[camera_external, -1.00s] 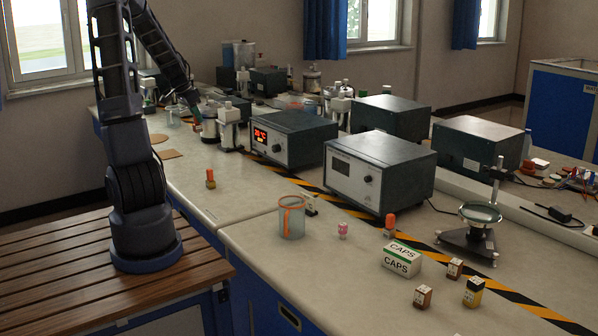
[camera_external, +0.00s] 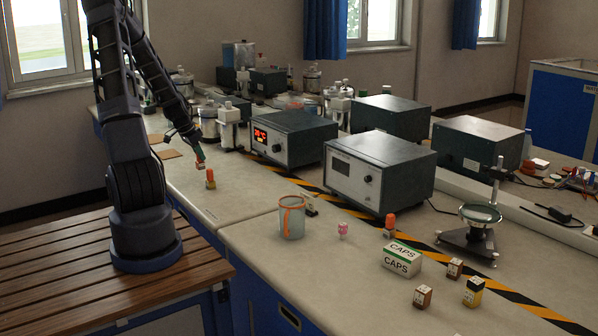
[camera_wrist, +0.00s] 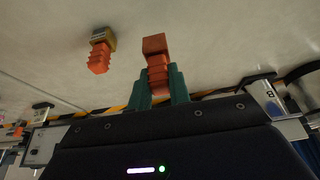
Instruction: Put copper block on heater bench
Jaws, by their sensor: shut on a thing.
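My gripper (camera_external: 199,158) is low over the near left part of the bench, just behind a small bottle with an orange cap. In the wrist view, the green fingers of my gripper (camera_wrist: 159,84) are shut on the copper block (camera_wrist: 155,44), an orange-brown piece with a ribbed part between the fingers. The block's end sticks out past the fingertips. In the external view the block (camera_external: 200,166) is a small reddish spot at the fingertips.
The orange-capped bottle (camera_external: 210,183) stands close to my gripper and also shows in the wrist view (camera_wrist: 101,48). A glass beaker (camera_external: 291,222) and a CAPS box (camera_external: 401,258) stand nearer. The bench between bottle and beaker is clear.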

